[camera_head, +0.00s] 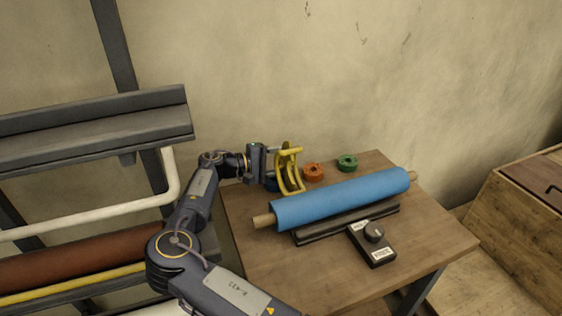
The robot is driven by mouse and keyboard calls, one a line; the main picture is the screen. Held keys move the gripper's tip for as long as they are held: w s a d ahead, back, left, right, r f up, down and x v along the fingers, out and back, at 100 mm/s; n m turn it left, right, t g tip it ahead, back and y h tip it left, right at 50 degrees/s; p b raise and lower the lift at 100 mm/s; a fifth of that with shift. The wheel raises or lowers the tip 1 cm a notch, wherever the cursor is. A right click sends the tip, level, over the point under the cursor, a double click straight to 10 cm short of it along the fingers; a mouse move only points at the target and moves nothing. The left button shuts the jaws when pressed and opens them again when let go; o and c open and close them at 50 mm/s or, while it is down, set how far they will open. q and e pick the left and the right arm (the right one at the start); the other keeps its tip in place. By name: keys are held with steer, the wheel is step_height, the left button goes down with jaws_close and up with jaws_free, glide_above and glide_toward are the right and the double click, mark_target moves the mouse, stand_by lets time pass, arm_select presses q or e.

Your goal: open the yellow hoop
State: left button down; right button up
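The yellow hoop (291,178) stands upright at the back left of the wooden table, just left of an orange ring. Its curved bands and a bar across its top show. My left gripper (279,156) is at the hoop's upper left side, fingers pointing right towards it. The fingertips are small and partly hidden against the hoop, so I cannot tell whether they touch it or how far apart they are. My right gripper is not in view.
A blue roll (340,198) lies across the table (300,268) behind a black device (372,243) with a knob. An orange ring (313,172), a green ring (347,163) and a partly hidden blue piece (271,184) are at the back. A rack (95,125) stands left.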

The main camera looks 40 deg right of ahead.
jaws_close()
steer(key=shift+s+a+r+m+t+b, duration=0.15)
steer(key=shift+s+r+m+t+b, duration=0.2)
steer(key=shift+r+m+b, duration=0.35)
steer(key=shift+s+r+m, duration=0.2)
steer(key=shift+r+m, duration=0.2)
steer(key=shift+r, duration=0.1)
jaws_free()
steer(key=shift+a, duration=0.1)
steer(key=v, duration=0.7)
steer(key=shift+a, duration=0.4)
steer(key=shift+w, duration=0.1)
